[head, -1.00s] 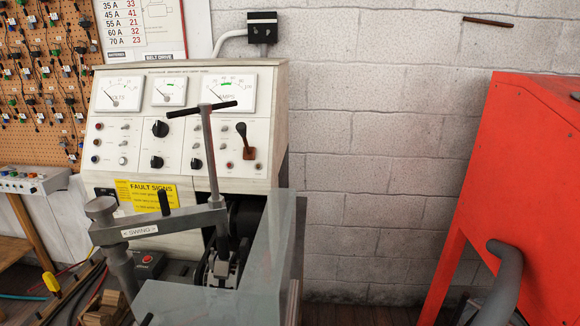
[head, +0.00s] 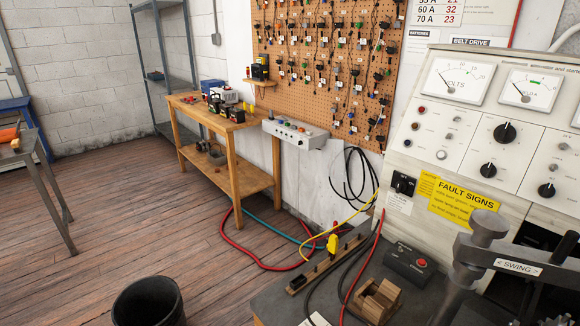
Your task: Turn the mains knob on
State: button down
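The test bench panel (head: 455,190) stands at the right in the head view, white and sloping, with its right part cut off by the frame. A black rotary switch (head: 404,184) sits low on its left side, above a small white label too small to read. I cannot read which one is marked mains. My gripper is not in view.
A clamp arm marked SWING (head: 517,267) juts out at the lower right. A bench top (head: 290,303) with cables and a red-button box (head: 411,261) lies before the panel. A black bucket (head: 148,301) stands on the floor.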

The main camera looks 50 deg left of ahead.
aim_at(401, 187)
jog(key=u, duration=0.9)
